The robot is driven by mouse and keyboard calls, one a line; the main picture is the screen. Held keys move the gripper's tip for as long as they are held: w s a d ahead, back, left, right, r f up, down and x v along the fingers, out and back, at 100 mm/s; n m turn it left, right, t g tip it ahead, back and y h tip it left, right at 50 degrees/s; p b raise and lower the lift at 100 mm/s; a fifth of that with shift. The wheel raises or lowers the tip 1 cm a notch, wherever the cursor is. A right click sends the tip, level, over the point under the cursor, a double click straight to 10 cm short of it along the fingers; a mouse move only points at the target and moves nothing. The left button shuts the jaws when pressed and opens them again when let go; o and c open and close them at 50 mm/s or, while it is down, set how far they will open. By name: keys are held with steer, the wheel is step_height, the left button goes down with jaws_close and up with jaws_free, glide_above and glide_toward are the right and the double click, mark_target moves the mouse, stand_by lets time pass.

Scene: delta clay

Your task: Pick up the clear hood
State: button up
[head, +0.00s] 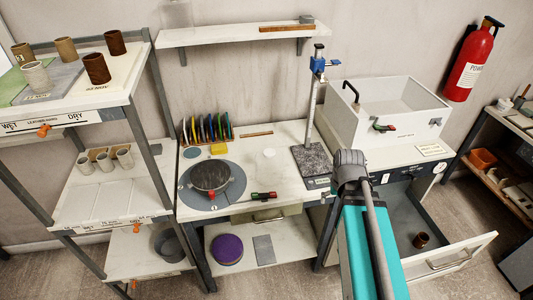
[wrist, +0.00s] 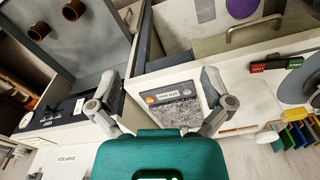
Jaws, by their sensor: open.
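A faint clear shape (head: 175,14), which looks like the clear hood, stands at the left end of the upper wall shelf in the head view. It is barely visible against the wall, and its outline is hard to make out. My gripper (head: 350,165) is in front of the right part of the bench, well right of and below that shape. In the wrist view my gripper (wrist: 158,75) is open with its fingers wide apart and nothing between them. The hood cannot be made out in the wrist view.
The wall shelf (head: 225,36) also holds a wooden strip. A tall stand (head: 312,115) on a granite base (head: 311,160) rises from the bench. A turntable (head: 211,186) and a row of coloured discs (head: 207,128) are left. An open drawer (head: 450,258) juts out right.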

step_height(320, 180, up, 9)
steer(key=w+a+m+p, duration=0.1)
steer(key=w+p, duration=0.2)
steer(key=p, duration=0.4)
step_height(320, 180, up, 4)
steer(key=m+p, duration=0.4)
steer(key=m, duration=1.6)
glide_above(269, 151)
steer(key=shift+f+g, duration=0.15)
steer(key=shift+g, duration=0.15)
step_height(269, 151, down, 9)
steer(key=b, duration=0.8)
steer(key=shift+r, duration=0.2)
